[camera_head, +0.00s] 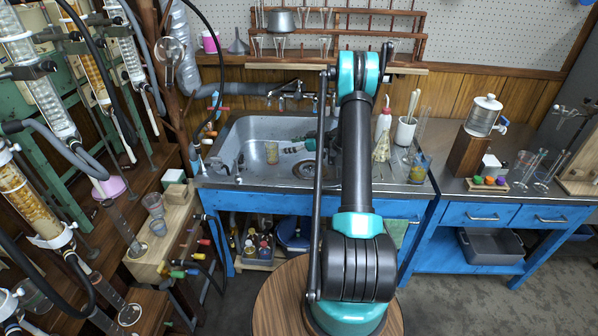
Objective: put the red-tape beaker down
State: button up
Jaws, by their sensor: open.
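My arm crosses the middle of the head view and reaches down into the metal sink (224,141). My gripper (281,149) is small in this view, low in the sink, and its jaws are open. A clear beaker with an orange-brown tint (271,153) stands right at its left side, close to the fingertips. I cannot tell whether they touch. A second glass vessel (243,162) is in the sink further left. No red tape can be made out clearly on either one. A beaker with yellow contents (419,168) stands on the counter to the right.
The tap and pipes (287,93) run behind the sink. A squeeze bottle (382,135) and a white jar of tools (405,131) stand right of it. Glass columns (22,192) crowd the left. Glasses (155,212) sit on a wooden block. Counter is bare around the front right.

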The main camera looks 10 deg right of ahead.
jog(key=s+a+r+m+g+h, duration=0.2)
jog(key=s+a+r, duration=0.2)
jog(key=s+r, duration=0.45)
jog(key=s+a+r+m+g+h, duration=0.1)
jog(key=s+a+r+m+h, duration=0.3)
jog(key=s, duration=0.7)
jog(key=s+d+m+h, duration=0.1)
jog(key=s+d+h, duration=0.1)
jog(key=s, duration=1.2)
jog(key=s+d+m+g+h, duration=0.1)
jog(key=s+d+m+h, duration=0.1)
jog(key=s, duration=1.2)
jog(key=shift+s+d+m, duration=0.15)
jog(key=shift+s+m, duration=0.15)
jog(key=shift+f, duration=0.1)
jog(key=shift+c, duration=0.3)
